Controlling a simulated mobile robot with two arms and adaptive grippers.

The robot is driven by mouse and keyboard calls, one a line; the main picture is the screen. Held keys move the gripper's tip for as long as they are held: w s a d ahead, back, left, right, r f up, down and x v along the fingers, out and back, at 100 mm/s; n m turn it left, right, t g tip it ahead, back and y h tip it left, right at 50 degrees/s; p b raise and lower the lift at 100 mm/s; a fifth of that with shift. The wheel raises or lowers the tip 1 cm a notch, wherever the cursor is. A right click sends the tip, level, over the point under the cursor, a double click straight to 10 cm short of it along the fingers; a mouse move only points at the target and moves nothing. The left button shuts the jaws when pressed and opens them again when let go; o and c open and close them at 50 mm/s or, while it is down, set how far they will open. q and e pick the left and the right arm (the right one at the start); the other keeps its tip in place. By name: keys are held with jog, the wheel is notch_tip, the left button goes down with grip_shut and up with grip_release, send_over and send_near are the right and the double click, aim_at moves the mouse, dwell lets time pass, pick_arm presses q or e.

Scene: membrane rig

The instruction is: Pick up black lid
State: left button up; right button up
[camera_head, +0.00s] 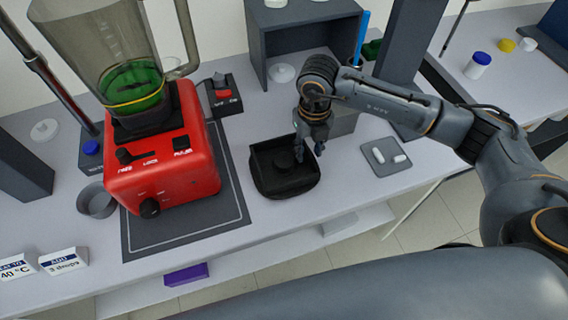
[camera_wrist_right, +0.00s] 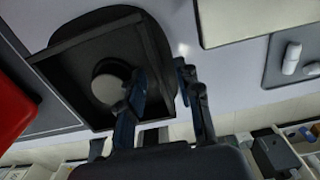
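The black lid (camera_head: 268,172) lies on the bench right of the red blender, dark and squarish with a raised rim and a round knob in its middle. It also fills the left part of the right wrist view (camera_wrist_right: 68,62), with its knob (camera_wrist_right: 106,86) plain there. My right gripper (camera_head: 310,151) is at the lid's right side in the head view. My left gripper is not in view.
The red blender (camera_head: 160,165) with its jug stands on a dark mat (camera_head: 185,236) left of the lid. A grey open box (camera_head: 306,20) stands behind. A small grey tray (camera_head: 378,168) with white pieces lies right. The bench's front edge is close to the lid.

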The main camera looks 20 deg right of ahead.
jog(key=shift+f+b, duration=0.25)
jog(key=shift+b, duration=0.15)
jog(key=shift+c, duration=0.4)
grip_shut()
